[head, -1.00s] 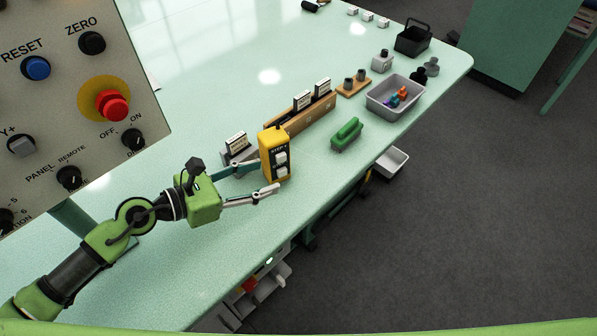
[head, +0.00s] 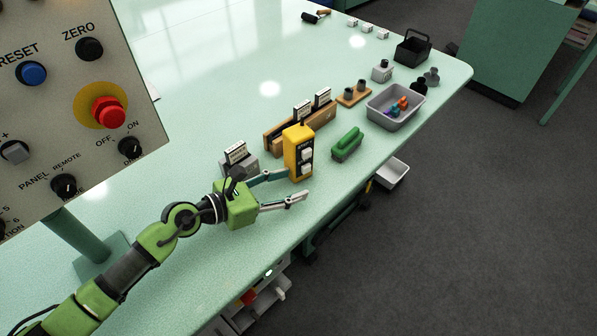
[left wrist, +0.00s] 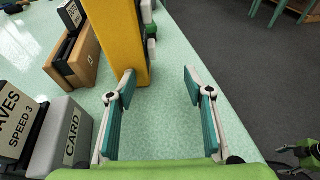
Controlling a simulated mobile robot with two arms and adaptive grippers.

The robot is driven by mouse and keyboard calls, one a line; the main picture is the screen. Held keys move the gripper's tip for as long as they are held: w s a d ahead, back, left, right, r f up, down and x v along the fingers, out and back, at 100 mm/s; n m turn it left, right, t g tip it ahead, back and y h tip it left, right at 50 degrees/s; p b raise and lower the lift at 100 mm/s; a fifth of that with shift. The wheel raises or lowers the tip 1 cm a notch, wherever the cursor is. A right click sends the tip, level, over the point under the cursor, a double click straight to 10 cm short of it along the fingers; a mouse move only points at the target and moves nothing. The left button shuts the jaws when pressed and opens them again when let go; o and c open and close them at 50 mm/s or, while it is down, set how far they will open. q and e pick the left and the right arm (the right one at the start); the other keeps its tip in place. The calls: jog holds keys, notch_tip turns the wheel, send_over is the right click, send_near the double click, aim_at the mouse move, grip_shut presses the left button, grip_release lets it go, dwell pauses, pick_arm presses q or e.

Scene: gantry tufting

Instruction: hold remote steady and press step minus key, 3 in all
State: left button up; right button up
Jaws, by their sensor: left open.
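The yellow remote (head: 293,151) stands upright on the mint bench, with white keys (head: 307,155) on its dark right-hand face. My left gripper (head: 297,186) is open, low over the bench. Its upper finger is close to the remote's foot; its lower finger lies nearer the bench edge. In the left wrist view the remote (left wrist: 121,38) stands beyond the left finger, close to its tip. I cannot tell whether they touch. The gap between the fingers (left wrist: 160,88) holds only bare bench. The key labels are too small to read.
A grey card box (head: 240,163) is left of the remote; a wooden holder (head: 325,116) with cards is behind it. A green-topped block (head: 347,143) and a grey bin (head: 385,120) are to the right. A control panel (head: 70,120) fills the upper left. The bench front is clear.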

pick_arm(q)
jog(key=shift+x, duration=1)
jog(key=shift+c, duration=0.3)
grip_shut()
jog(key=shift+o, duration=1.6)
grip_release()
